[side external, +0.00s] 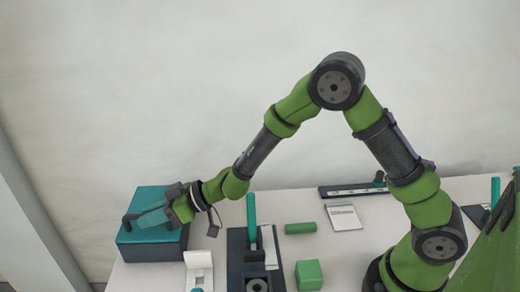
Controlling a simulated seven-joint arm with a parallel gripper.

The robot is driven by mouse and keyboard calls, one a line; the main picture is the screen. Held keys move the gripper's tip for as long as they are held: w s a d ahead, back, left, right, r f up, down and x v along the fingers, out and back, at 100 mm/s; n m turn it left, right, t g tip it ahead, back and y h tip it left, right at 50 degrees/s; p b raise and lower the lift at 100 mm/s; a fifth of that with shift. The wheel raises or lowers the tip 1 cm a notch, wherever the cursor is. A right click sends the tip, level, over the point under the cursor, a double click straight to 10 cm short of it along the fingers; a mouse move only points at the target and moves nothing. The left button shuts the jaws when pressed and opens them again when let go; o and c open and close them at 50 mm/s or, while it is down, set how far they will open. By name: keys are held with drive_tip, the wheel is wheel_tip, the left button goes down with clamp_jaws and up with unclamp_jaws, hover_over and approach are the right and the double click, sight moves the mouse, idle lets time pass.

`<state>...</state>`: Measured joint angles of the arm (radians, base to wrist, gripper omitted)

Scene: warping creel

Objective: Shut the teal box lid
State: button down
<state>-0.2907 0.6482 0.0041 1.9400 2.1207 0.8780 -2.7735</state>
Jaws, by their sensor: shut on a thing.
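The teal box (150,252) stands at the left end of the table, with dark lower walls and a teal lid (146,197) on top. The lid looks flat or nearly flat over the box; from this angle I cannot tell whether a small gap is left. My gripper (142,219) reaches over the lid from the right, low against its top. It is shut on a lighter teal piece that seems to belong to the lid. The gripper hides part of the lid's middle and right side.
Right of the box are a white bracket (199,268), a dark fixture (237,270) with an upright teal post (251,215), a green cylinder (300,228) and a green block (308,275). A dark tray (350,190) and white card (343,217) lie farther back.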

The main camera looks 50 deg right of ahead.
drive_tip(key=shift+s+a+f, duration=0.15)
drive_tip(key=shift+a+f, duration=0.05)
drive_tip(key=shift+f, duration=0.15)
drive_tip(key=c, duration=1.1)
unclamp_jaws()
drive_tip(key=shift+r, duration=0.1)
drive_tip(key=shift+d, duration=0.1)
drive_tip(key=shift+d+r, duration=0.15)
drive_tip(key=shift+d, duration=0.05)
drive_tip(key=v, duration=1.6)
drive_tip(key=shift+s+d+r, duration=0.1)
